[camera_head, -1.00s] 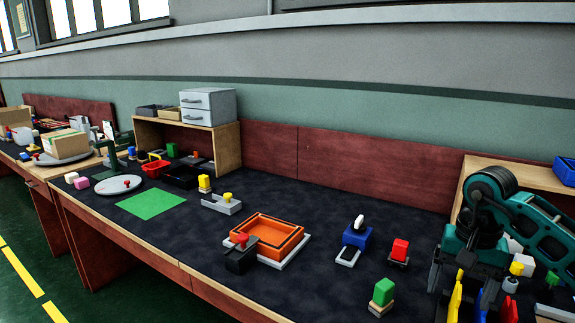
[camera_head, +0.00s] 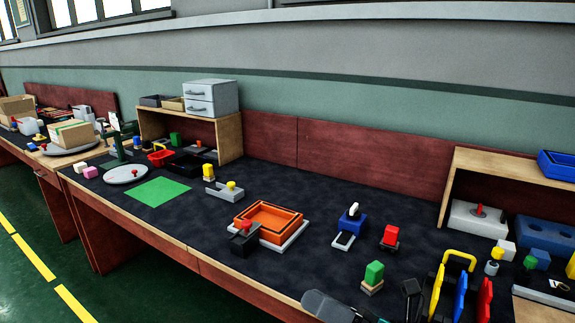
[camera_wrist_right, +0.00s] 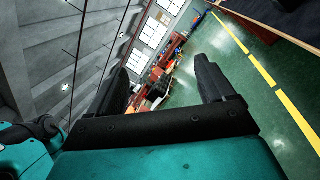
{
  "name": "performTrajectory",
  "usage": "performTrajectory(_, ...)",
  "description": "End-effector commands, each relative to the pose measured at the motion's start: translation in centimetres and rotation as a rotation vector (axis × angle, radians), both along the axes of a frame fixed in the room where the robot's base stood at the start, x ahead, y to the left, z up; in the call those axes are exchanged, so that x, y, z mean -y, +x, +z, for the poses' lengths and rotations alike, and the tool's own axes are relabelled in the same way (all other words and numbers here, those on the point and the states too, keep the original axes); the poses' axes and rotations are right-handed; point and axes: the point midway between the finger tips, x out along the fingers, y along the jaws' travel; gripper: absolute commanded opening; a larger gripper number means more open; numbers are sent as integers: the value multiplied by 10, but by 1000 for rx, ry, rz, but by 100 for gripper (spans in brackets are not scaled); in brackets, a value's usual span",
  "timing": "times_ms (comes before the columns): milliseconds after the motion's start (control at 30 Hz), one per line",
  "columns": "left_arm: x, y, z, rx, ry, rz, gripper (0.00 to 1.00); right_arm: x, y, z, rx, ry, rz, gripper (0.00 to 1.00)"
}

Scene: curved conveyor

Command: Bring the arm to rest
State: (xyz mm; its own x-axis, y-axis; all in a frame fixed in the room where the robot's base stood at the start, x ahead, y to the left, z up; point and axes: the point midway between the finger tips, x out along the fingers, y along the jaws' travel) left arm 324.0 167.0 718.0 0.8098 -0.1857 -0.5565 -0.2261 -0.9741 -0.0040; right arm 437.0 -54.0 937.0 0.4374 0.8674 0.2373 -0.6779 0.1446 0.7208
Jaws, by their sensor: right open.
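My right gripper (camera_head: 350,307) shows only in part, as dark pieces at the bottom edge of the head view, at the bench's front edge. Its teal arm is mostly out of that view. In the right wrist view, the two black fingers of my right gripper (camera_wrist_right: 165,85) stand wide apart with nothing between them. Beyond them are green floor, a yellow line and distant windows. My left gripper is in neither view.
The dark-topped bench (camera_head: 300,180) holds an orange tray (camera_head: 268,222), a green block (camera_head: 374,272), a red block (camera_head: 391,235) and a blue piece (camera_head: 351,221). Upright yellow, blue and red pieces (camera_head: 461,290) stand at the front right, near my gripper. A wooden shelf (camera_head: 500,163) is behind.

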Motion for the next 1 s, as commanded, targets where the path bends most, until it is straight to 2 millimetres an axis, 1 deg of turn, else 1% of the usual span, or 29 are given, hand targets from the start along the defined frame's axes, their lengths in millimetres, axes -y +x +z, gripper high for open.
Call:
performTrajectory(33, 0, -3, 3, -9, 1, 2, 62, 12, 2, -5, -214, 164, -87, 82)
performTrajectory(67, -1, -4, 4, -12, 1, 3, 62, 21, 4, -10, -339, 262, -137, 82)
performTrajectory(100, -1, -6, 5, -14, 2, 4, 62, 34, 5, -21, -506, 395, -205, 82)
performTrajectory(167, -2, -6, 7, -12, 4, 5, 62, 56, 3, -45, -756, 598, -306, 82)
performTrajectory(200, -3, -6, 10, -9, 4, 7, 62, 69, -4, -64, -920, 734, -374, 82)
performTrajectory(233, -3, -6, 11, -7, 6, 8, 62, 79, -10, -80, -1037, 836, -425, 82)
performTrajectory(267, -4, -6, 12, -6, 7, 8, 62, 88, -19, -96, -1151, 937, -475, 82)
performTrajectory(300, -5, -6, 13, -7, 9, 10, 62, 98, -32, -117, -1289, 1064, -542, 82)
performTrajectory(367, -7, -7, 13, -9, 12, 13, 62, 110, -54, -145, -1463, 1234, -631, 82)
performTrajectory(400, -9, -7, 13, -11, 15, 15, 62, 114, -68, -160, -1555, 1329, -680, 82)
performTrajectory(500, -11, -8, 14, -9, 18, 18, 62, 121, -98, -187, -1718, 1507, -777, 82)
performTrajectory(600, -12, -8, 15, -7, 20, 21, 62, 123, -116, -200, -1801, 1606, -831, 82)
performTrajectory(667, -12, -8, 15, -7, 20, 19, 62, 123, -121, -204, -1823, 1634, -845, 82)
performTrajectory(1000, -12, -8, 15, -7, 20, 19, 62, 123, -121, -204, -1823, 1634, -845, 82)
